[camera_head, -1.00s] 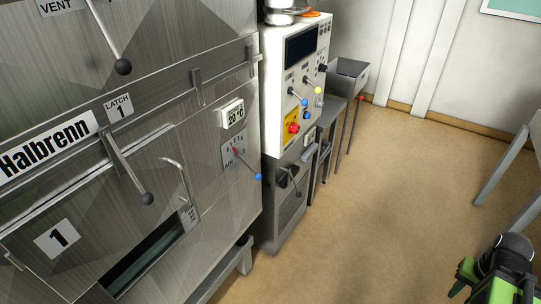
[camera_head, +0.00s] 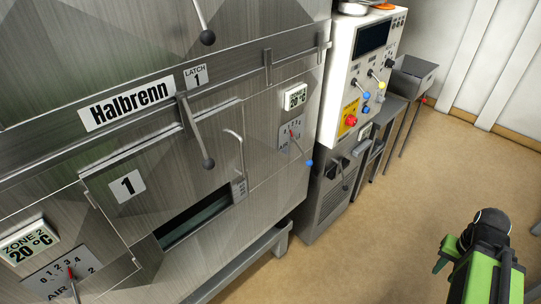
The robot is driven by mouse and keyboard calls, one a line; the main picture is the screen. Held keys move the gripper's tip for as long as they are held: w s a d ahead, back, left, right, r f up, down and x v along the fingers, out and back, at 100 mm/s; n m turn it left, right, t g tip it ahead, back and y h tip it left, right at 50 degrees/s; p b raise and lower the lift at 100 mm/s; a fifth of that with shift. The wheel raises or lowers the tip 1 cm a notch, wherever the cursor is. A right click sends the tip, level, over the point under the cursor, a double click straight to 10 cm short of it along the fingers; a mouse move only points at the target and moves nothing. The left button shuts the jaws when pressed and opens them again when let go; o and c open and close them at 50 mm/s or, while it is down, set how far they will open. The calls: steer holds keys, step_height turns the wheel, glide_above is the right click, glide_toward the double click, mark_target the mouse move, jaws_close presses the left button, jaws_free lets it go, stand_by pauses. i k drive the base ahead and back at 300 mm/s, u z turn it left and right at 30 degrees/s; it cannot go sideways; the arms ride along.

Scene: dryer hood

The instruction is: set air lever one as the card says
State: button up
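An air plate (camera_head: 284,136) with a number scale is on the right of the steel dryer front, below a 20 °C display (camera_head: 295,97). Its lever with a blue knob (camera_head: 309,162) points down and right. A red pointer shows on the scale, but I cannot read its number; the zone number after "AIR" is also unclear. A second plate marked AIR 2 (camera_head: 47,280) is at the lower left, its lever partly cut off. No instruction card is readable.
Door 1 (camera_head: 120,210) has a curved handle and a dark slot below. The latch lever (camera_head: 196,135) hangs above it. A white control panel (camera_head: 362,75) with coloured knobs stands right of the dryer. The brown floor (camera_head: 400,220) in front is clear.

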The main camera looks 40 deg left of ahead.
mark_target(309, 163)
steer(key=u, duration=2.3)
steer(key=i, duration=0.95)
steer(key=z, duration=0.1)
